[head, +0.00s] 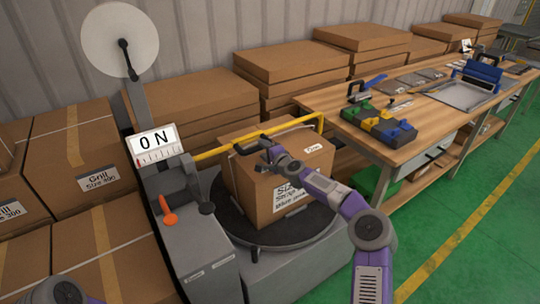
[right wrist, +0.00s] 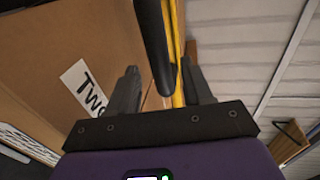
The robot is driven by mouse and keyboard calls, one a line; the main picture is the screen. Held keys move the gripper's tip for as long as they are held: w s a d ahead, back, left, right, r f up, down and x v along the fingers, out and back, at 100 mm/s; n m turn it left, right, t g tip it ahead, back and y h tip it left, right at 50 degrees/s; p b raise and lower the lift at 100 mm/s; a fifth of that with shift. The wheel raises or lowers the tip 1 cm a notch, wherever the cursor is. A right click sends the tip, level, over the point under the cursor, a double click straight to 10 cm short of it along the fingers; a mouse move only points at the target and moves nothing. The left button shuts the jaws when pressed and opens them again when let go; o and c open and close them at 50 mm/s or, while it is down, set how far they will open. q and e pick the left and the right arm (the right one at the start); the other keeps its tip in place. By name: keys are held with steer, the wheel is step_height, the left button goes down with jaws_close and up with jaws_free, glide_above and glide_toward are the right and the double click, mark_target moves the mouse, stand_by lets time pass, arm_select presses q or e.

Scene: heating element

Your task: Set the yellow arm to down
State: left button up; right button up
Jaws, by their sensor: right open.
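The yellow arm (head: 222,149) reaches out from the grey machine column and runs roughly level across the top of a cardboard box, with a bent end at the right. A black handle bar (head: 249,144) sticks out from it toward me. My right gripper (head: 264,153) is at the near end of this handle, above the box. In the right wrist view its two fingers (right wrist: 163,88) are apart, with the black bar (right wrist: 154,45) and the yellow arm (right wrist: 179,60) seen between them; contact cannot be told. My left gripper is out of the picture.
The box (head: 270,190) stands on a dark round turntable (head: 228,215). Stacked boxes (head: 105,195) fill the left. A workbench (head: 345,117) with tools stands right; green floor (head: 490,245) is free.

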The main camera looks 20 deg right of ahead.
steer(key=shift+v, duration=2.15)
